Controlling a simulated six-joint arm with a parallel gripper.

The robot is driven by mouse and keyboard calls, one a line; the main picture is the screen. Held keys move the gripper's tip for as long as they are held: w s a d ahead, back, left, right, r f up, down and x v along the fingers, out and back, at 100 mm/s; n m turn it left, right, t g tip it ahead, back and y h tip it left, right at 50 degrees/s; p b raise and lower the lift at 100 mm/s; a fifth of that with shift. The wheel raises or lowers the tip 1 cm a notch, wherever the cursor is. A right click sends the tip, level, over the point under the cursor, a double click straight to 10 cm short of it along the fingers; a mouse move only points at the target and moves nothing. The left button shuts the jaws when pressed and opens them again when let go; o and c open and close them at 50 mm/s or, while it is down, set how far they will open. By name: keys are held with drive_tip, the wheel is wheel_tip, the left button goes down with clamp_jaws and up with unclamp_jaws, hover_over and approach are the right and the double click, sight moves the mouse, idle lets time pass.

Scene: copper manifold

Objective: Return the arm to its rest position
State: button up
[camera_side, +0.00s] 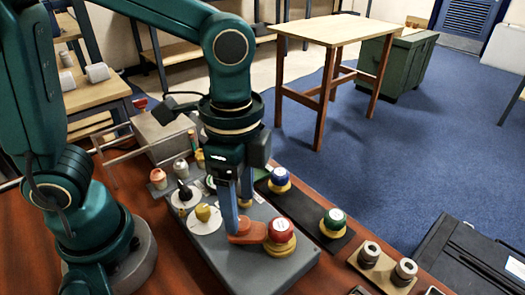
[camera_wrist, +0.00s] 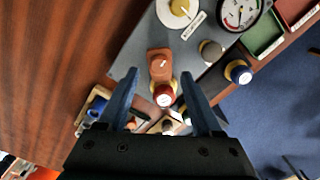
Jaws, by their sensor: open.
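My gripper (camera_side: 240,218) is open, with two blue fingers pointing down over the grey manifold base (camera_side: 270,262). In the wrist view my gripper (camera_wrist: 160,88) has its fingers wide apart on either side of a copper-coloured block (camera_wrist: 160,65) and a red-capped fitting (camera_wrist: 163,96). In the side view the copper-coloured block (camera_side: 247,233) is at the fingertips, and the red cap (camera_side: 281,229) sits on a yellow ring just to its right. I cannot tell whether a finger touches the block. Nothing is held.
A blue-capped fitting (camera_side: 280,177) and a green-capped fitting (camera_side: 334,220) stand on a dark strip to the right. Knobs (camera_side: 204,212) and small capped parts (camera_side: 158,178) stand left. A tan block with metal sockets (camera_side: 385,265) and a black case (camera_side: 468,258) lie front right.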

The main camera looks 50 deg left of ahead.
drive_tip(key=shift+r, duration=0.9)
drive_tip(key=shift+w+a+r, duration=0.15)
drive_tip(key=shift+a+r, duration=0.05)
drive_tip(key=s+a+r+n+t, duration=0.2)
drive_tip(key=a+n+t, duration=0.3)
drive_tip(key=a+n, duration=0.3)
drive_tip(key=s+n, duration=0.1)
drive_tip(key=n, duration=0.2)
drive_tip(key=shift+s+a+r+t, duration=0.15)
drive_tip(key=shift+t, duration=0.15)
